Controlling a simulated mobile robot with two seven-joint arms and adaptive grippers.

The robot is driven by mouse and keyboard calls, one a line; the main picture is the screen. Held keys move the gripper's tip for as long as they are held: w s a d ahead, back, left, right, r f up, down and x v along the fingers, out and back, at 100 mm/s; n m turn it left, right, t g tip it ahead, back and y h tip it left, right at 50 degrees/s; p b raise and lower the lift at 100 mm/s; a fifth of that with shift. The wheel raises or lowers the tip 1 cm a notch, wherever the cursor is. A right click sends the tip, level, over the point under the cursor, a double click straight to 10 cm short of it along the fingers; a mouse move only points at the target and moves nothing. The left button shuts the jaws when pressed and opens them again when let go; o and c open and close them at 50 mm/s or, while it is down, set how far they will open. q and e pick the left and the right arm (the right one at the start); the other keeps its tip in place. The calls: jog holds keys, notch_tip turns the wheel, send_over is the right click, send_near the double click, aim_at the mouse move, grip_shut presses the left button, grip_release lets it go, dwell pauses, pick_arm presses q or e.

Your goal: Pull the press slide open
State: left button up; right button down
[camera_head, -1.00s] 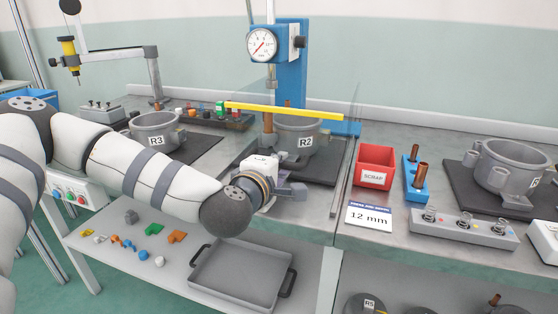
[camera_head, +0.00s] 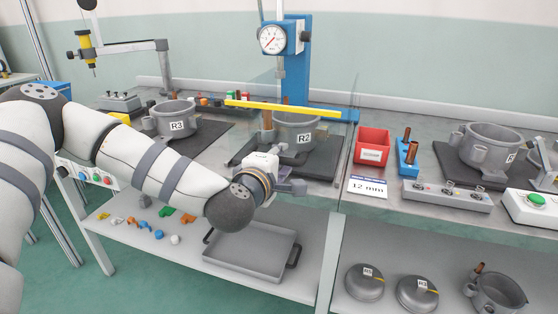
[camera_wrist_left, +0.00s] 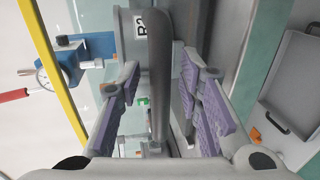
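The press is a blue column (camera_head: 298,70) with a round dial gauge (camera_head: 271,40). Grey pot R2 (camera_head: 297,133) stands beneath it on a dark slide plate (camera_head: 318,165). My left gripper (camera_head: 284,172) is at the front of this plate, low and near the bench edge. In the left wrist view a dark grey bar (camera_wrist_left: 160,80), which looks like the slide's handle, runs between the two purple-padded fingers. The fingers are open around it, with gaps visible on both sides. The head view hides the bar behind my gripper. My right gripper is out of view.
A yellow bar (camera_head: 290,108) with a clear guard crosses in front of R2. A red scrap bin (camera_head: 372,147), a blue block with copper tubes (camera_head: 407,157) and a 12 mm card (camera_head: 367,187) lie to the right. A grey tray (camera_head: 250,255) sits on the lower shelf.

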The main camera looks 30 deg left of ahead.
pick_arm(q)
jog(key=shift+s, duration=0.1)
jog(key=v, duration=0.7)
jog(key=shift+s, duration=0.15)
jog(key=shift+r, duration=0.1)
jog(key=s+d+f+m+g+h, duration=0.3)
jog(key=s+d+f+m+g, duration=0.25)
jog(key=f, duration=0.55)
jog(key=s+d+f+m+g+h, duration=0.25)
jog(key=s+d+f+m, duration=0.3)
jog(key=s+f, duration=0.4)
jog(key=s+a+f+m+g, duration=0.1)
jog(key=s+f+m+g, duration=0.2)
jog(key=s, duration=0.5)
jog(key=s+a+f+m+g+y+p, duration=0.1)
jog(key=s+a+f+m+g, duration=0.1)
jog(key=s, duration=0.6)
jog(key=s+a+f+m+g+y, duration=0.1)
jog(key=s+f+m+g, duration=0.3)
jog(key=s, duration=0.4)
jog(key=shift+s+a+f+g, duration=0.2)
jog(key=shift+a+f+g, duration=0.1)
jog(key=shift+f, duration=0.55)
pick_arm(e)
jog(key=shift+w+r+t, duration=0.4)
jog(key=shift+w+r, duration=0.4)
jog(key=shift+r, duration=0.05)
